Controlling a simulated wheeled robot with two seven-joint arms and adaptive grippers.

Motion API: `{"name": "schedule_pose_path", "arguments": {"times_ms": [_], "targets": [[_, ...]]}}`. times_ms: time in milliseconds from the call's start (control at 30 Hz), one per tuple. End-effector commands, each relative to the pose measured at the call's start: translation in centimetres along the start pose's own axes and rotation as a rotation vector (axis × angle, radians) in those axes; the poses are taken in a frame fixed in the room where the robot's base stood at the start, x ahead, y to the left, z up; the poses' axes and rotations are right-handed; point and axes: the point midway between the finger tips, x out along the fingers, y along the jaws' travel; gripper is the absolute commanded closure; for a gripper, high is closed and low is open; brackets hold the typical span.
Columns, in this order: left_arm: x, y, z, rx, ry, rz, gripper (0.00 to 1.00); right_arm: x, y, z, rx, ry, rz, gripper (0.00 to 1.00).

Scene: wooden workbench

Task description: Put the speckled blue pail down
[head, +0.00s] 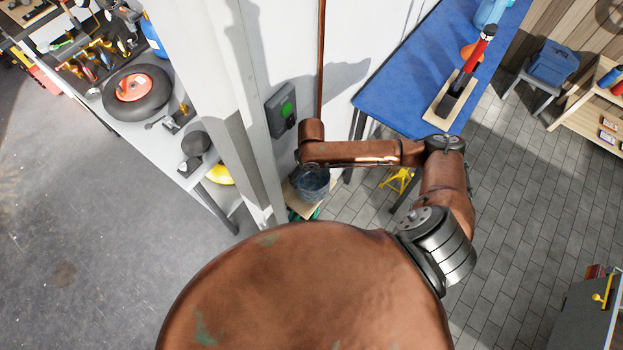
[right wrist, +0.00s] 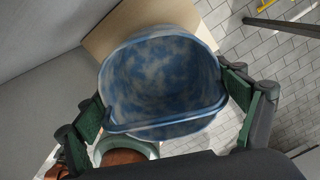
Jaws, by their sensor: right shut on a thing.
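The speckled blue pail (right wrist: 165,75) fills the middle of the right wrist view, its open mouth facing the camera. My right gripper (right wrist: 168,103) is shut on it, with green pads against opposite sides of the pail. In the head view the pail (head: 313,182) shows small below the end of my right arm, over a pale wooden surface (head: 297,200). That surface also shows behind the pail in the right wrist view (right wrist: 110,35). I cannot tell whether the pail touches it. My left gripper is not in view.
A white wall pillar with a green-button box (head: 281,108) stands close by. A blue-topped table (head: 400,85) is to the right, with a yellow stand (head: 398,180) below. A grey bench (head: 150,130) holds a wheel and tools at left. A round green-rimmed thing (right wrist: 128,148) lies below the pail.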

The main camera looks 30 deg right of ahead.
Motion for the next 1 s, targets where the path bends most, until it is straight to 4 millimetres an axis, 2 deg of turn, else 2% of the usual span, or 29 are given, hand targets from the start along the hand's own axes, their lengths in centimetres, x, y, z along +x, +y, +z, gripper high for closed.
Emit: {"name": "schedule_pose_path", "arguments": {"times_ms": [100, 200, 567, 600, 767, 1000], "targets": [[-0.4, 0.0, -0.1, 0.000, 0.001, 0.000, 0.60, 1.8, 0.1, -0.2, 0.001, 0.004, 0.002, 0.52], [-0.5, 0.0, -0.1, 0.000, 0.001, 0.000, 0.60, 2.6, 0.1, -0.1, 0.000, 0.001, 0.000, 0.52], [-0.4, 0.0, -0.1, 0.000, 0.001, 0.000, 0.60, 3.0, 0.1, -0.1, -0.001, 0.001, 0.000, 0.52], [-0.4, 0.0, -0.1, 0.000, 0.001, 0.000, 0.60, 3.1, 0.1, -0.2, -0.001, 0.001, 0.000, 0.10], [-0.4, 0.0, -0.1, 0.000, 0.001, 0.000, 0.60, 3.1, 0.1, -0.2, -0.001, 0.001, 0.001, 0.00], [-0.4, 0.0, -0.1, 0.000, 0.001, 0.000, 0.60, 3.1, 0.1, -0.2, 0.000, 0.001, 0.000, 0.00]]}}
